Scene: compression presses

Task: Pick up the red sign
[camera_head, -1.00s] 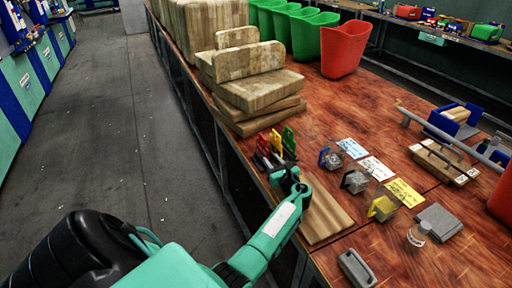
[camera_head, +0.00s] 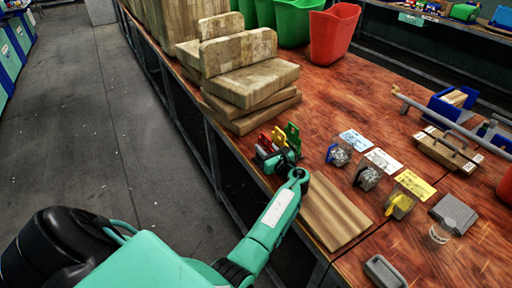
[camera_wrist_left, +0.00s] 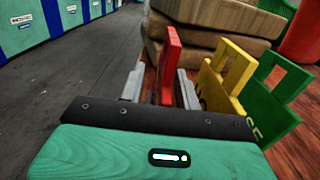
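The red sign (camera_head: 265,142) stands upright at the near edge of the wooden table, leftmost in a row with a yellow sign (camera_head: 278,137) and a green sign (camera_head: 292,136). My left gripper (camera_head: 272,160) is right at the row, and its fingers are hard to make out there. In the left wrist view, the red sign (camera_wrist_left: 171,62) rises between the two grey fingers of the left gripper (camera_wrist_left: 160,88). The fingers are apart, with a clear gap on the sign's left side and the right finger close to it. The sign's lower part is hidden. My right gripper is out of view.
Stacked wooden blocks (camera_head: 248,85) stand just behind the signs. The yellow sign (camera_wrist_left: 222,75) and green sign (camera_wrist_left: 275,95) are close on the gripper's right. A wooden board (camera_head: 335,212) lies nearby. Open floor (camera_head: 130,150) lies left of the table.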

